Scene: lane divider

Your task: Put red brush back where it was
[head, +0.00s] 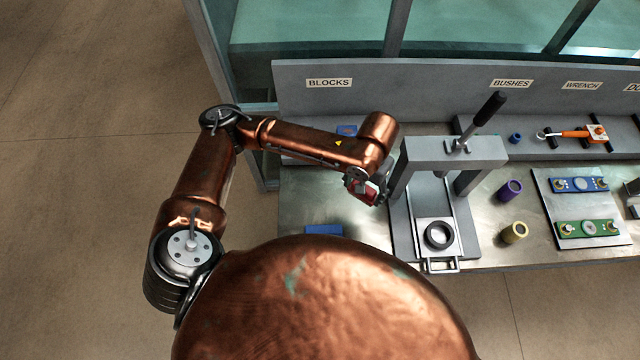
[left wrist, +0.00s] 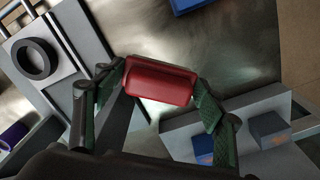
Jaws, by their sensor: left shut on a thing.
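A red piece (head: 364,190), plain and block-like with no bristles showing, is in my left gripper (head: 368,186), left of the grey press. In the left wrist view the red piece (left wrist: 160,82) sits between the two green-padded fingers of the left gripper (left wrist: 158,92), which is shut on it. It is held above the metal bench; the exact height is hard to tell. The shelf under the BLOCKS label (head: 329,83) is partly hidden by my left arm. My right gripper is not in view.
A grey press (head: 452,150) with a black-handled lever stands right of the gripper. A blue block (head: 323,230) lies on the bench front. Another blue piece (head: 346,130) is on the back shelf. Purple (head: 509,190) and yellow (head: 514,232) bushes stand right of the press.

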